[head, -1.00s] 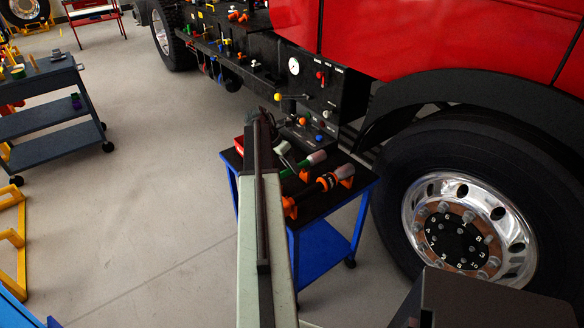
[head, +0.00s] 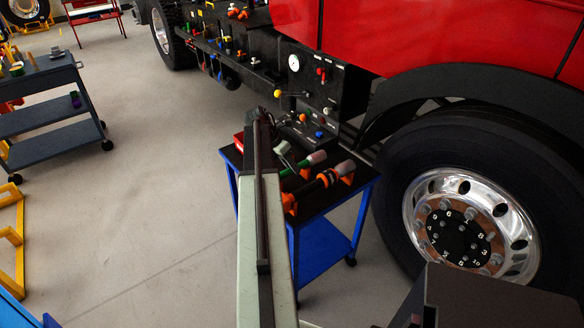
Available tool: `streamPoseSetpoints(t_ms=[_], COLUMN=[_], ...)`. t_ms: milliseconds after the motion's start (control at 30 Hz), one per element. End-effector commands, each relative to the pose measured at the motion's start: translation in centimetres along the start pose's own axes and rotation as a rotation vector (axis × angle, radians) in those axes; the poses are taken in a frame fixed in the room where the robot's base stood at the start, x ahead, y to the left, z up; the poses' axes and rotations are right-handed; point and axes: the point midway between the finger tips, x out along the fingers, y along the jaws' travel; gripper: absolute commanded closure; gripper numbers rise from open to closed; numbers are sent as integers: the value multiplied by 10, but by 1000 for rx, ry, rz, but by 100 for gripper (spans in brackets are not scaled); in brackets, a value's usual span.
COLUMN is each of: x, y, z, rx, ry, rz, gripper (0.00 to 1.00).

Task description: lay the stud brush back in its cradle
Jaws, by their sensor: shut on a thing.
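My arm reaches over the blue cart with the dark top (head: 325,206). My gripper is hidden behind the end of my arm, so its jaws and anything in them do not show. I cannot make out the stud brush for sure. A dark tool with an orange band and a pinkish end (head: 327,178) lies across orange holders (head: 290,203) on the cart. Behind it lies a green tool with a pinkish end (head: 316,158). A small pale cylinder (head: 283,147) shows just right of my arm's end. Which holder is the brush's cradle is unclear.
The red truck (head: 440,35) and its front wheel (head: 470,225) stand close to the cart's right. A black control panel (head: 318,90) is behind the cart. A grey trolley (head: 45,78) and yellow frames (head: 14,235) stand at left, with clear floor between.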

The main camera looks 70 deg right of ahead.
Motion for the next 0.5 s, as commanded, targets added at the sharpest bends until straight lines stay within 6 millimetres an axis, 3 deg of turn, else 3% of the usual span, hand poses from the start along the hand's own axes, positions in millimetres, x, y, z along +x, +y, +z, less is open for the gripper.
streamPoseSetpoints(t_ms=[500], x=[10], y=[3], z=[-4], rx=[0], ry=[0], rz=[0], gripper=[100])
